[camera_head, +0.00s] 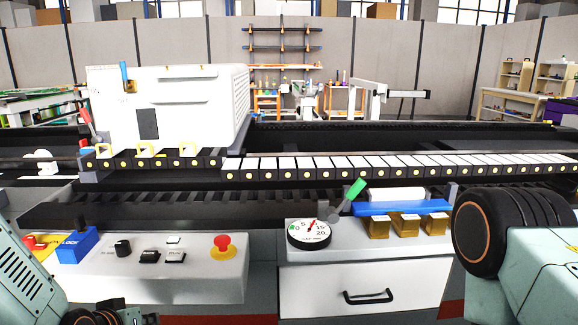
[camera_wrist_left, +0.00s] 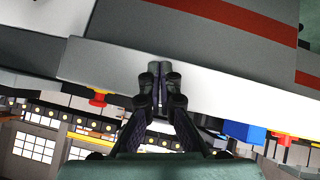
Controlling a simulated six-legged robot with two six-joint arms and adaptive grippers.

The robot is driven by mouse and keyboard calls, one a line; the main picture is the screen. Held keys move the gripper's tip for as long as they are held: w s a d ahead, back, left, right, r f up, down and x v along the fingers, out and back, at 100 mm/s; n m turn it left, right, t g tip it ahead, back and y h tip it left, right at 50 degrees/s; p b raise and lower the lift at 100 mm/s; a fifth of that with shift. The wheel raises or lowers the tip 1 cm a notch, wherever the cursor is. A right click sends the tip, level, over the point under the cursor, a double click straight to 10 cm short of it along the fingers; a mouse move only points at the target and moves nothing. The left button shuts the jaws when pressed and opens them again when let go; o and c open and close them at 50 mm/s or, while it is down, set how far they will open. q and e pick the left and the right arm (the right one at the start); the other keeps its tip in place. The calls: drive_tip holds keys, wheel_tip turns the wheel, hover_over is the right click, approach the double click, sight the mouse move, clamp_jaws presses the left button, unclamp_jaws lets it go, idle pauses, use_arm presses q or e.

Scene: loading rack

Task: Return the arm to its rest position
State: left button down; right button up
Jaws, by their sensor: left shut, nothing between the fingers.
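My left arm comes in at the lower left of the head view. Its gripper (camera_head: 122,308) shows only in part at the bottom edge, in front of the control panel (camera_head: 190,287). In the left wrist view the two dark fingers of this gripper (camera_wrist_left: 160,72) are together, with nothing between them. The pale panel housing (camera_wrist_left: 215,85) is behind the fingertips there. On the right of the head view, teal and black links of my right arm show, but its gripper is out of view.
The panel carries a red button (camera_head: 222,246) and a blue lock box (camera_head: 76,245). The loading rack (camera_head: 400,167) runs across behind.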

use_arm(q)
drive_tip(key=s+d+f+m+g+b, duration=0.1)
drive_tip(key=s+f+g, duration=0.2)
drive_tip(key=s+f, duration=0.4)
drive_tip(key=s+d+f+g+b, duration=0.2)
drive_tip(key=s+f, duration=0.6)
drive_tip(key=s, duration=0.6)
drive_tip(key=s+d+f+m+g+b, duration=0.1)
drive_tip(key=s+f+g, duration=0.3)
drive_tip(key=s+f, duration=0.3)
drive_tip(key=s, duration=0.3)
drive_tip(key=shift+s+d+f+m+g+y, duration=0.3)
drive_tip(key=shift+s+d+f, duration=0.05)
drive_tip(key=shift+d+f, duration=0.05)
